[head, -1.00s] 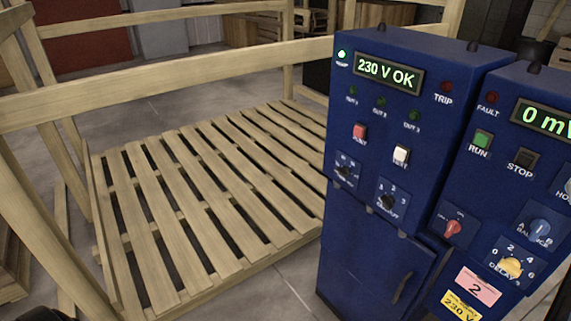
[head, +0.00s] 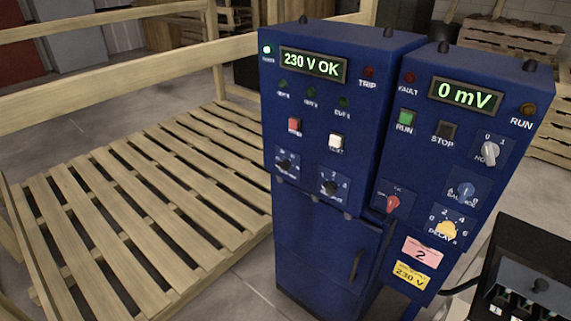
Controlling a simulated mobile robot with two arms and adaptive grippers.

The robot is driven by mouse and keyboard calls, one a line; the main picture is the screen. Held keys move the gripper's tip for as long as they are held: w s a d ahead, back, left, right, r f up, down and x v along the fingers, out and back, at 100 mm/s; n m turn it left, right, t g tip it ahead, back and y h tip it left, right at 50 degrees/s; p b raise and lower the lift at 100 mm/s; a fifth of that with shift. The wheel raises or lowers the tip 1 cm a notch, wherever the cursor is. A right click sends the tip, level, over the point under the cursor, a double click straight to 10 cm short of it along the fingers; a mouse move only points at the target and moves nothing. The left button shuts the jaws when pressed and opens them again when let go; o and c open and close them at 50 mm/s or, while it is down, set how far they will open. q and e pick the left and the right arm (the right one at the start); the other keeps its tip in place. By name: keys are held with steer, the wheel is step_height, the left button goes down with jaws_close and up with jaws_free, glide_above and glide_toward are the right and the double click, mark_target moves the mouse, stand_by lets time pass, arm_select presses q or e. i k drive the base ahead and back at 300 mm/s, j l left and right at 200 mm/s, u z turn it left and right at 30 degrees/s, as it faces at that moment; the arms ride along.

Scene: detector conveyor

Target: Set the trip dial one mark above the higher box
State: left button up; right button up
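Two blue control cabinets stand side by side in the head view. The left cabinet (head: 335,110) has a lit display (head: 313,66) reading 230 V OK, a dark red TRIP lamp (head: 369,72), a red button, a white button and two small black dials, a left one (head: 286,163) and a right one (head: 331,186). The right cabinet (head: 490,125) has a display (head: 466,96) reading 0 mV, a HOLD knob (head: 489,152), a blue BALANCE knob (head: 466,191) and a yellow DELAY dial (head: 446,230). No dial label reading TRIP is legible. Neither gripper shows.
A wooden pallet (head: 140,200) inside a timber frame fills the left. A black device (head: 520,270) with a lever stands at the lower right. Wooden crates (head: 512,38) are at the back right. Grey floor shows in front of the left cabinet.

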mark_target(284, 165)
steer(key=z, duration=0.9)
steer(key=i+l+z, duration=0.1)
steer(key=z, duration=0.4)
steer(key=i+l+z, duration=0.15)
steer(key=z, duration=0.3)
steer(key=i+l+z, duration=0.15)
steer(key=z, duration=0.35)
steer(key=i+z, duration=0.15)
steer(key=z, duration=0.3)
steer(key=i, duration=0.15)
steer(key=k+j, duration=0.2)
steer(key=k+j+u, duration=0.3)
steer(key=u, duration=0.15)
steer(key=k+j+u, duration=0.4)
steer(key=i+j, duration=0.05)
